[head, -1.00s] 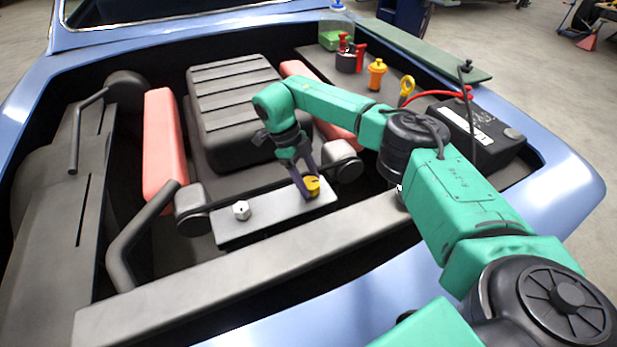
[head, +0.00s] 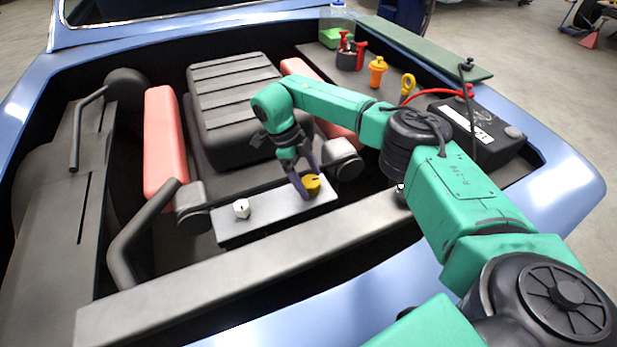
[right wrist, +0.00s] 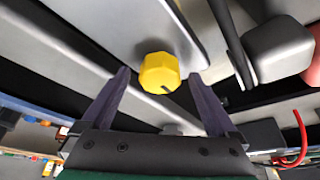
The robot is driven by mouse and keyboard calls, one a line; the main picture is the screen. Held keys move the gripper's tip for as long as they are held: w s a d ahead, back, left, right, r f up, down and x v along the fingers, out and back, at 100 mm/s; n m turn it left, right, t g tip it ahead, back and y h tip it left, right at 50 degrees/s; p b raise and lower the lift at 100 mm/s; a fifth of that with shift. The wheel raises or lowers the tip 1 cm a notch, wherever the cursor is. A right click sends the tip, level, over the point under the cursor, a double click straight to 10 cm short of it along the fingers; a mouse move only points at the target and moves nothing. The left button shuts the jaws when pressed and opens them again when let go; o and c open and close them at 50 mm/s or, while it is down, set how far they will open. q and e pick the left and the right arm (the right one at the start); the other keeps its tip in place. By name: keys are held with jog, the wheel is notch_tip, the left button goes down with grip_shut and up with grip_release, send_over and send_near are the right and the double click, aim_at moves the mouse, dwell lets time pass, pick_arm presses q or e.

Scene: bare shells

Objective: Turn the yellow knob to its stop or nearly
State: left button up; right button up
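The yellow knob (head: 313,183) sits near the right end of a grey panel (head: 272,211) in the engine bay. In the right wrist view, the yellow knob (right wrist: 159,72) is faceted, with a dark mark on its lower right edge. My right gripper (head: 304,184) is at the knob, its dark fingers pointing down. In the wrist view the right gripper (right wrist: 159,75) has its fingers apart, one on each side of the knob, with a visible gap on both sides. My left gripper is not in view.
A white knob (head: 241,208) sits on the same panel to the left. A grey front beam (head: 240,260) runs before the panel.

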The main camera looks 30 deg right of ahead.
jog(key=shift+r, duration=0.1)
jog(key=v, duration=1.4)
jog(key=shift+r+p, duration=0.2)
jog(key=shift+p, duration=0.25)
jog(key=shift+a, duration=0.1)
